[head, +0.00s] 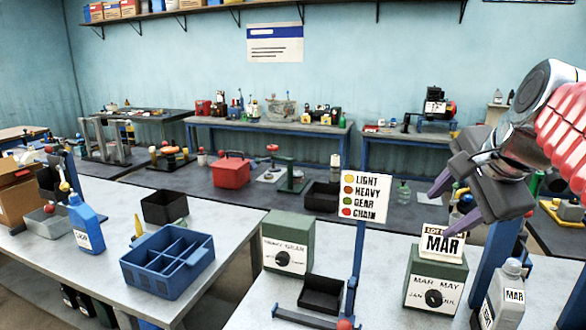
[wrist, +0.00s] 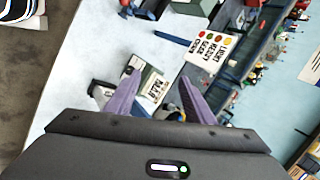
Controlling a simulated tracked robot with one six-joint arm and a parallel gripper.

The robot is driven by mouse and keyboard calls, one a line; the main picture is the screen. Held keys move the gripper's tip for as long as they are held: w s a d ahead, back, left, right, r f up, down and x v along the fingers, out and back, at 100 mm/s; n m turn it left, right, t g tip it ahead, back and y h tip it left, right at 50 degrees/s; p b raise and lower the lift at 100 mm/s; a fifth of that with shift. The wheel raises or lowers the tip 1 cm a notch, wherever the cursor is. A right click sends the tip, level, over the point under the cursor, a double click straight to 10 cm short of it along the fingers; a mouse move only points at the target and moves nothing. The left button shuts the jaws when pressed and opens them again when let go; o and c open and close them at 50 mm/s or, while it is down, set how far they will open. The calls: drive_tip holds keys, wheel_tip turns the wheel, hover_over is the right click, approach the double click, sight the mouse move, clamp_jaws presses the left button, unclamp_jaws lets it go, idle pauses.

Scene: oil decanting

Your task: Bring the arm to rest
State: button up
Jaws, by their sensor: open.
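My gripper (head: 445,211) is raised at the right of the head view, above the table, with its two purple fingers apart and nothing between them. In the wrist view its fingers (wrist: 160,82) show spread, with the table below. The green box marked MAR MAY (head: 435,281) stands under the fingers, with a MAR card (head: 442,243) on top. The fingertips look close to the card in the head view; I cannot tell the gap. A grey bottle labelled MAR (head: 502,296) stands to the right of the box.
A colour-key sign (head: 362,199) stands on a blue post left of my gripper. A second green box (head: 287,243), a black tray (head: 321,294) and a blue divided crate (head: 167,262) stand farther left. A blue bottle (head: 86,224) stands at the far left.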

drive_tip(key=s+a+f+n, duration=0.3)
drive_tip(key=s+f+n, duration=0.2)
drive_tip(key=f, duration=0.2)
drive_tip(key=s+a+f+n+g, duration=0.1)
drive_tip(key=s+a+f+n, duration=0.3)
drive_tip(key=f, duration=0.4)
drive_tip(key=s+a+f+n+g, duration=0.1)
drive_tip(key=s+a+f+n, duration=0.2)
drive_tip(key=s+f+n, duration=0.3)
wheel_tip(320, 180, down, 2)
drive_tip(key=shift+s+a+f+n, duration=0.1)
drive_tip(key=shift+s+a+n, duration=0.15)
drive_tip(key=shift+n, duration=0.35)
